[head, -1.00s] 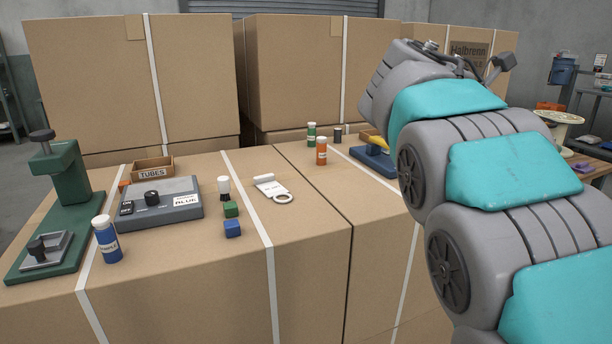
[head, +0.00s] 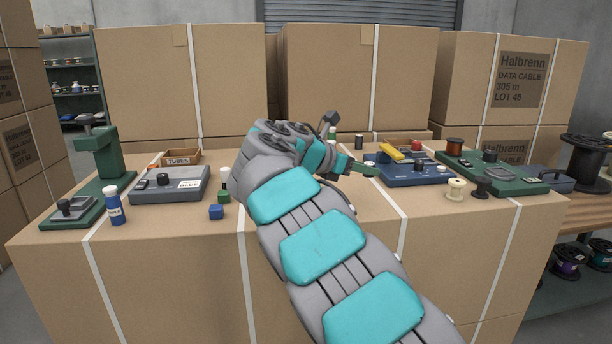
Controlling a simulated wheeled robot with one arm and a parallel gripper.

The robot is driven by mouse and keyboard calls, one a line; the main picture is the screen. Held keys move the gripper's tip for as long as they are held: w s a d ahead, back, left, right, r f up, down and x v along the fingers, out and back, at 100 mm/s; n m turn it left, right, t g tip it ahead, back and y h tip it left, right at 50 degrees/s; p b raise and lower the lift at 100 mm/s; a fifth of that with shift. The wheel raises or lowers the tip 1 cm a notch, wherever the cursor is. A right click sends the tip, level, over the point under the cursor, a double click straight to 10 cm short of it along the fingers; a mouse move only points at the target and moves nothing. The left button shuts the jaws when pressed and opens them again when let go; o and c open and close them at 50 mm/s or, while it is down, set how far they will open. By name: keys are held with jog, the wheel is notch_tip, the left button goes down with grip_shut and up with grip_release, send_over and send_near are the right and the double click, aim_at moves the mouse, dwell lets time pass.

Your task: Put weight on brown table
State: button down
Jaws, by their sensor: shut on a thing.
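My arm reaches forward over the cardboard-box worktop (head: 185,250). My gripper (head: 352,166) is at its far end, low beside the blue device. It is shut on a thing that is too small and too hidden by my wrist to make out. I cannot identify the weight for certain; a small black cylinder (head: 359,142) stands at the back of the worktop, and a dark spool-shaped piece (head: 481,188) stands at its front right. A brown wooden table (head: 590,212) is partly in view at the right edge.
The blue device (head: 415,175) with a yellow part and a green-based device (head: 490,170) fill the worktop's right. A cream spool (head: 456,189) stands in front. A blue bottle (head: 114,206), grey device (head: 170,186) and green stand (head: 100,165) are left. A large black spool (head: 583,163) occupies the brown table.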

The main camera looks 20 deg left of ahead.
jog(key=shift+a+f, duration=0.3)
jog(key=shift+a, duration=0.4)
jog(key=b, duration=0.1)
send_over(423, 202)
jog(key=shift+s+a+f, duration=0.1)
jog(key=shift+f, duration=0.6)
jog(key=shift+d+f, duration=0.2)
jog(key=shift+d, duration=0.05)
jog(key=shift+f, duration=1.55)
jog(key=shift+f, duration=0.1)
jog(key=c, duration=0.6)
grip_release()
jog(key=shift+a, duration=0.1)
